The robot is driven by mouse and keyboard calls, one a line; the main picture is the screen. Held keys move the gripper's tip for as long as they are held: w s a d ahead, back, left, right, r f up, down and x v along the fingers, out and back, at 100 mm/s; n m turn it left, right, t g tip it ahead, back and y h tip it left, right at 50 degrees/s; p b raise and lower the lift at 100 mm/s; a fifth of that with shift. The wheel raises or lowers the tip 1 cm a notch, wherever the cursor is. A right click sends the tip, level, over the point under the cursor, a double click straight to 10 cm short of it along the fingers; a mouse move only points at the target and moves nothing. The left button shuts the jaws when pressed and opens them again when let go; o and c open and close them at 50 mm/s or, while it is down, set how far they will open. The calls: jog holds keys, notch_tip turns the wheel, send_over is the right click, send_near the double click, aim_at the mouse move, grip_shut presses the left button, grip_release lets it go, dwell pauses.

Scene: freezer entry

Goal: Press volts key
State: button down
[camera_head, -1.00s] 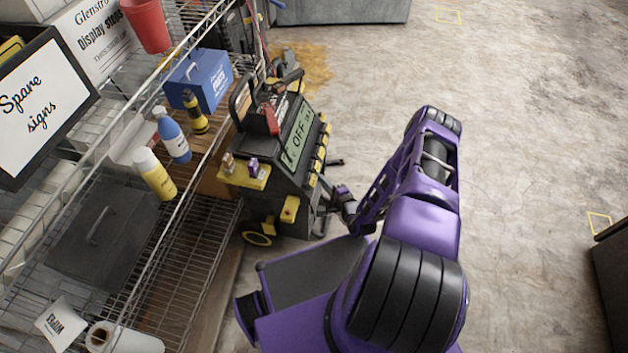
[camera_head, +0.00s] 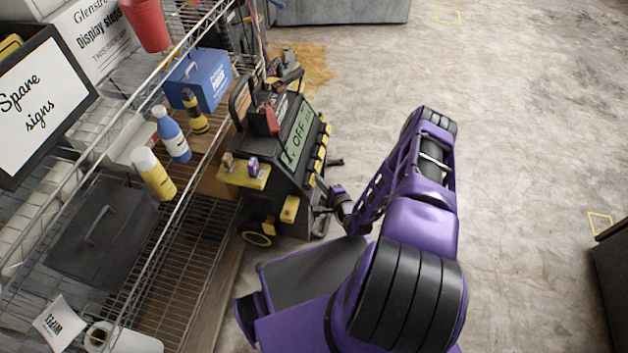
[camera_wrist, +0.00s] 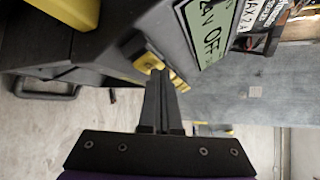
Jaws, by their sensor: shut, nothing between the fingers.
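A black machine (camera_head: 278,195) with a green display (camera_head: 299,135) stands on the floor beside the shelf. The display reads "OFF". A row of yellow keys (camera_head: 319,153) runs along the display's edge; their labels are too small to read, so I cannot tell which is volts. In the wrist view the display (camera_wrist: 203,28) reads "24V OFF". My gripper (camera_wrist: 158,72) is shut and empty there, its tips at or very near a yellow key (camera_wrist: 148,63). I cannot tell whether they touch. In the head view my gripper (camera_head: 338,192) is at the machine's right side, its tips partly hidden.
A wire shelf (camera_head: 185,215) on the left holds a blue box (camera_head: 198,80), bottles (camera_head: 172,135) and a black case (camera_head: 100,235). The machine has a yellow side ledge with knobs (camera_head: 243,174). Open concrete floor (camera_head: 530,150) lies to the right.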

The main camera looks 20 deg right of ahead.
jog(key=shift+w+a+f, duration=0.1)
jog(key=shift+w+a, duration=0.05)
jog(key=shift+a, duration=0.05)
dwell(0.6)
jog(key=shift+s+d+r+p, duration=0.35)
jog(key=shift+s+d+r, duration=0.1)
jog(key=shift+d, duration=0.2)
jog(key=d+r, duration=0.1)
jog(key=s+d+p, duration=0.1)
jog(key=s+d+r+p, duration=0.1)
jog(key=shift+s+d+r, duration=0.25)
jog(key=shift+d+r, duration=0.05)
jog(key=shift+a, duration=0.1)
dwell(0.7)
